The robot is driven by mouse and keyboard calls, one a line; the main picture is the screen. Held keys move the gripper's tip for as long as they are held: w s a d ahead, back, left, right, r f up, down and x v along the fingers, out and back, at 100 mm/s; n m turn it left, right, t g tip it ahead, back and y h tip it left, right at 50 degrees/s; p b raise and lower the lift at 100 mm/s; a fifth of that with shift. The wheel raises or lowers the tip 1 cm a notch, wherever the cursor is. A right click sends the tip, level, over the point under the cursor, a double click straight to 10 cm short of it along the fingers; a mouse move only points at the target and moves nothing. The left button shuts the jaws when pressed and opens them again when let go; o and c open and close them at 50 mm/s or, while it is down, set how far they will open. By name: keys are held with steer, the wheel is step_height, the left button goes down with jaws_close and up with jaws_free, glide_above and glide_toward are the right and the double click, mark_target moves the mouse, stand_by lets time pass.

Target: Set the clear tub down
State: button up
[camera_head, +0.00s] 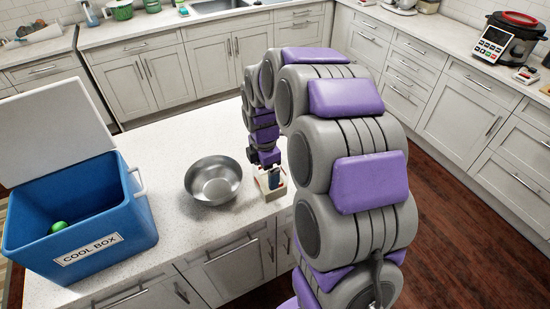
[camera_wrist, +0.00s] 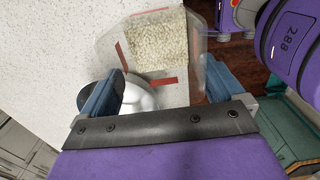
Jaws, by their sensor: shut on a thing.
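The clear tub (camera_wrist: 160,44) is see-through and holds pale, grainy contents. In the wrist view it lies between and beyond the blue fingers of my gripper (camera_wrist: 163,84), which is shut on it. In the head view my gripper (camera_head: 271,178) is at the island's right end, with the tub (camera_head: 263,185) small and partly hidden behind the fingers. The tub is over or on the white island counter (camera_head: 165,150); I cannot tell whether its base touches the top. Red strips show around and through the tub in the wrist view.
A steel bowl (camera_head: 213,181) stands on the counter just left of my gripper. An open blue cool box (camera_head: 90,240) with a green thing (camera_head: 58,226) inside stands at the left. The counter behind the bowl is clear. The island's right edge is close to the tub.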

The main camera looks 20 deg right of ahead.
steer(key=w+d+f+b, duration=0.2)
steer(key=w+d+f, duration=0.2)
steer(key=w+d, duration=0.2)
steer(key=shift+w+f+b, duration=0.25)
steer(key=shift+w+b, duration=0.15)
steer(key=shift+w, duration=0.75)
steer(key=o, duration=1.5)
steer(key=shift+d, duration=0.2)
step_height(320, 180, up, 12)
steer(key=p, duration=0.3)
steer(key=s+a+r+m, duration=0.3)
steer(key=s+a+m, duration=0.1)
steer(key=s+a, duration=0.35)
steer(key=s+a+m, duration=0.2)
steer(key=s+m, duration=0.2)
steer(key=s, duration=0.6)
steer(key=s+a+f+m+g, duration=0.1)
steer(key=s+a+m, duration=0.2)
steer(key=s, duration=0.8)
steer(key=s+a+f+m, duration=0.1)
steer(key=s+a+m, duration=0.1)
steer(key=s+m, duration=0.5)
steer(key=shift+s+a+f+g, duration=0.15)
steer(key=shift+s+a+g, duration=0.05)
steer(key=shift+s, duration=0.9)
steer(key=shift+s+a+f+g, duration=0.1)
steer(key=shift+s+a+g, duration=0.1)
steer(key=shift+s, duration=0.9)
